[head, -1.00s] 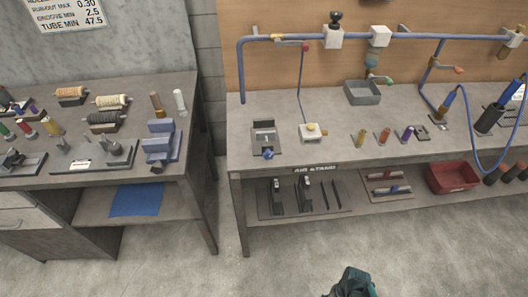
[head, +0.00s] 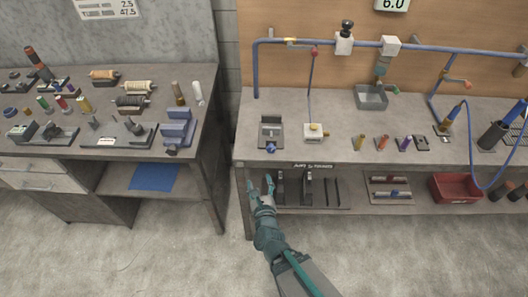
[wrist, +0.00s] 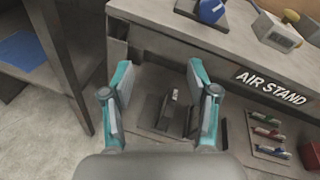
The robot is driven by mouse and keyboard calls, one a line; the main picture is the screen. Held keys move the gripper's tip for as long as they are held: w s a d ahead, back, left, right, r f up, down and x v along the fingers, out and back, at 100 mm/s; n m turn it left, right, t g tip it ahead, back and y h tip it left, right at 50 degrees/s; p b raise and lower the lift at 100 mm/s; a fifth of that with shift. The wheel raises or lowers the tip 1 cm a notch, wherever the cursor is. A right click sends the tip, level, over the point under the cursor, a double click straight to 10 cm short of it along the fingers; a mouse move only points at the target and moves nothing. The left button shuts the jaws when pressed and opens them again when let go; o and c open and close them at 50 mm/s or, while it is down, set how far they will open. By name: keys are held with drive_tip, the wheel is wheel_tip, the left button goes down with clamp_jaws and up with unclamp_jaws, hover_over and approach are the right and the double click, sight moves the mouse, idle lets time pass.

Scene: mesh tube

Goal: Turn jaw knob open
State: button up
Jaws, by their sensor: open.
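A grey fixture (head: 270,131) with a blue knob (head: 270,149) on its front stands at the left front of the right bench. The blue knob also shows at the top of the wrist view (wrist: 211,10), partly cut off. A blue vise-like block (head: 178,130) stands on the left bench, with a small knob (head: 173,149) at its front. I cannot tell for sure which of these is the jaw knob. My gripper (head: 261,184) is open and empty, in front of the right bench's left end and apart from both knobs. In the wrist view its fingers (wrist: 160,75) are spread.
A white box with a yellow knob (head: 315,131) stands right of the grey fixture. The bench front edge carries an AIR STAND label (wrist: 270,86). The lower shelf (head: 350,200) holds dark tools and a red bin (head: 455,188). A floor gap separates the two benches.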

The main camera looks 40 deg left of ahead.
sight(271, 151)
drive_tip(key=w+r+m+t+b, duration=0.1)
drive_tip(key=w+m+b, duration=0.1)
drive_tip(key=m+b, duration=0.1)
drive_tip(key=w+a+r+m+t+b, duration=0.1)
drive_tip(key=w+m+b, duration=0.1)
drive_tip(key=b, duration=0.4)
drive_tip(key=w+r+m+t+b, duration=0.1)
drive_tip(key=w+m+b, duration=0.2)
drive_tip(key=w+b, duration=0.1)
drive_tip(key=shift+w+a+r+m+t+h+b, duration=0.1)
drive_tip(key=shift+w+a+m+t+h+b, duration=0.25)
drive_tip(key=shift+b, duration=0.4)
drive_tip(key=shift+w+a+r+b, duration=0.1)
drive_tip(key=shift+w+a+b, duration=0.15)
drive_tip(key=shift+b, duration=0.6)
drive_tip(key=shift+w+a+r+p, duration=0.3)
drive_tip(key=shift+w+a+p, duration=0.15)
drive_tip(key=shift+w+a, duration=0.4)
drive_tip(key=shift+w, duration=0.2)
drive_tip(key=shift+f, duration=0.1)
clamp_jaws()
